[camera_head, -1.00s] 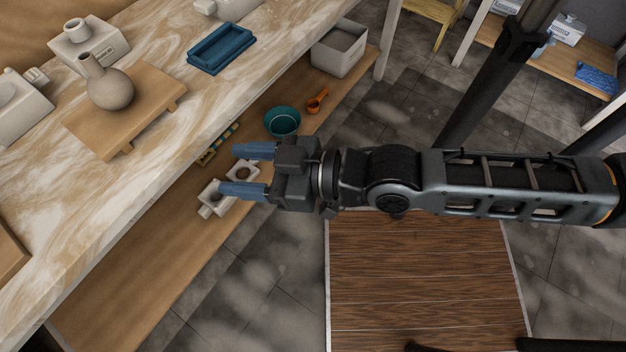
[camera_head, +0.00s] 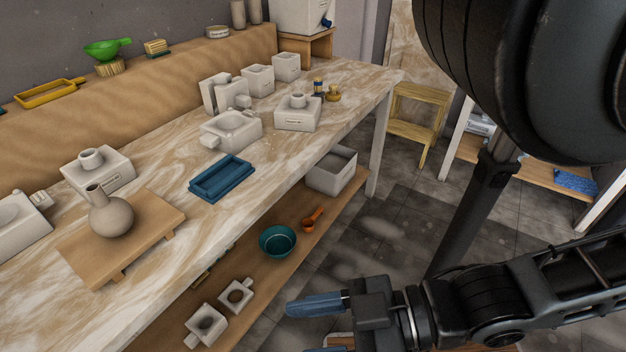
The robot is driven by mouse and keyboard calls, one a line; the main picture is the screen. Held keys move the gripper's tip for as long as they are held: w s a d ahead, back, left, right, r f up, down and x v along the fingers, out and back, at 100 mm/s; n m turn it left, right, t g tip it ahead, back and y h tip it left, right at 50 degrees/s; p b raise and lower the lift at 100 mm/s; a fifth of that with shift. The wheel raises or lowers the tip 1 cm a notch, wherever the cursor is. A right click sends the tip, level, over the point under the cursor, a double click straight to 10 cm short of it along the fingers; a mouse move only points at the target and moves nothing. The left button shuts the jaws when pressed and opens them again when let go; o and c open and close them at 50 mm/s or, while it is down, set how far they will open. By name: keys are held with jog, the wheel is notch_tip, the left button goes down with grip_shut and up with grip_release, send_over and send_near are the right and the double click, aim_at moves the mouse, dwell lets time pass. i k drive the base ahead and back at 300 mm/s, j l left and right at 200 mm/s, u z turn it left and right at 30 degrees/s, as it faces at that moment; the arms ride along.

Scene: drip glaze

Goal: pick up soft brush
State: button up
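I cannot pick out a soft brush with certainty. A small yellow-and-green item (camera_head: 157,48), perhaps a brush, sits on the ledge behind the worktable. Small yellow-and-dark items (camera_head: 325,92) stand at the far end of the marbled worktable (camera_head: 290,160); they are too small to tell. My gripper (camera_head: 320,328) is at the bottom of the view, out in front of the table and the lower shelf. Its two blue fingers are apart with nothing seen between them. The lower finger is cut off by the frame edge.
A round vase (camera_head: 111,218) stands on a wooden board (camera_head: 150,215). A blue tray (camera_head: 222,178) and several white moulds lie on the tabletop. The lower shelf (camera_head: 235,265) holds a teal bowl (camera_head: 277,241), an orange scoop (camera_head: 312,219) and a grey bin (camera_head: 331,172).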

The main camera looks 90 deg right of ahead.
aim_at(318, 80)
jog(key=z, duration=2.15)
